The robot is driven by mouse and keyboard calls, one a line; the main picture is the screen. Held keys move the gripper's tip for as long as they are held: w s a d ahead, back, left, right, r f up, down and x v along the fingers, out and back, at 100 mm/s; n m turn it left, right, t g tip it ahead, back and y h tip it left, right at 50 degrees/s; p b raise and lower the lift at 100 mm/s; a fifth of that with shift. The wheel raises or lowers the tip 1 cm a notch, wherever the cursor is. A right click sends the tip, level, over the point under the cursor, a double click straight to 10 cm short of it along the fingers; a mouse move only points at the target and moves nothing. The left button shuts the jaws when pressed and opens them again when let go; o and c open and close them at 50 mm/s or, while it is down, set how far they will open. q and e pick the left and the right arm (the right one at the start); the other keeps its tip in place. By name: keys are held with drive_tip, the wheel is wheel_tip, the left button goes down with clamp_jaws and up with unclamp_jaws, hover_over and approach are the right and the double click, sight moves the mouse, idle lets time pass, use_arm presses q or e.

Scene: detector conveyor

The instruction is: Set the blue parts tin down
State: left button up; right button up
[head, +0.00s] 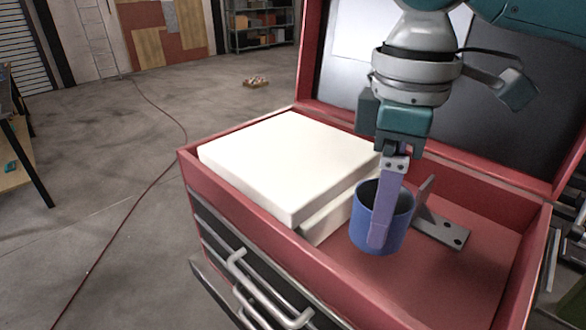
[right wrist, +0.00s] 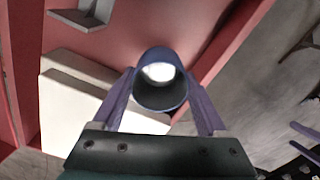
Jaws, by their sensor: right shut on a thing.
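The blue parts tin (head: 364,226) is an open-topped cylinder, upright in the head view, over the red floor of an open tool chest (head: 450,290). My right gripper (head: 378,238) is shut on it, with one finger down its near side. In the right wrist view the tin (right wrist: 160,92) sits between the two fingers of the gripper (right wrist: 160,100), its round mouth towards the camera. Whether its base touches the chest floor I cannot tell.
White blocks (head: 285,165) fill the left part of the chest. A grey metal bracket (head: 445,230) lies right beside the tin. The chest's raised lid stands behind. Red floor is free at the front right. A drawer handle (head: 265,290) juts out in front.

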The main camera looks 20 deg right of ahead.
drive_tip(key=shift+f, duration=2.55)
drive_tip(key=shift+f, duration=0.1)
drive_tip(key=o, duration=1.3)
drive_tip(key=shift+w+r, duration=0.1)
drive_tip(key=shift+r, duration=0.45)
wheel_tip(320, 180, up, 11)
drive_tip(key=shift+r+b, duration=0.1)
drive_tip(key=shift+b, duration=0.8)
